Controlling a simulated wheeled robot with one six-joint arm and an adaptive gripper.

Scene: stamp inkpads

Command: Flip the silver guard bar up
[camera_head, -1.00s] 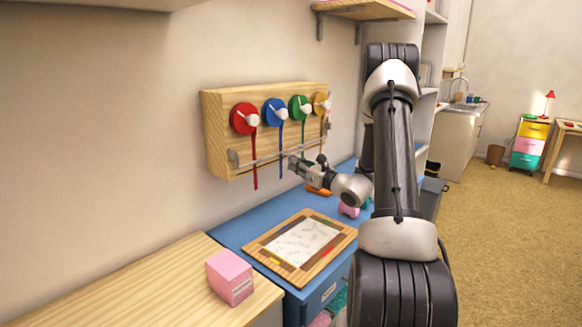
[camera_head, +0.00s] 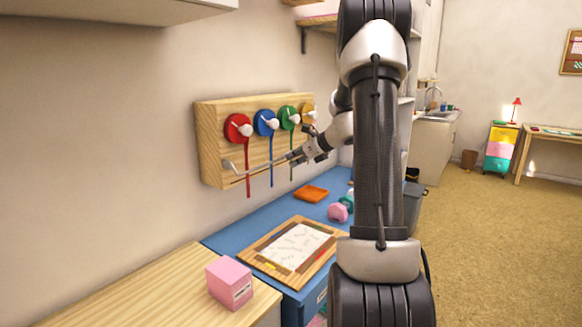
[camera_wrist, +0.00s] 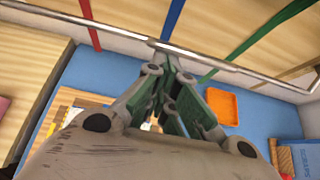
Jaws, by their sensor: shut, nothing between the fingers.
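The silver guard bar (camera_head: 262,167) runs along the lower front of the wooden wall board (camera_head: 210,130). Its near-end arm stands out from the board, so the bar sits away from the board face. In the wrist view the bar (camera_wrist: 235,69) crosses the upper part. My gripper (camera_head: 298,157) is shut and empty. Its tips (camera_wrist: 162,50) meet the bar's line in the wrist view, at or just under it. I cannot tell if they touch. The bar's far end is hidden behind my arm in the head view.
Red (camera_head: 238,127), blue (camera_head: 265,122), green (camera_head: 289,117) and yellow reels sit on the board with hanging strips. Below is a blue worktop (camera_head: 225,238) with a framed sheet (camera_head: 283,250), an orange tray (camera_head: 311,194) and a pink item (camera_head: 338,212). A pink box (camera_head: 229,282) stands nearer.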

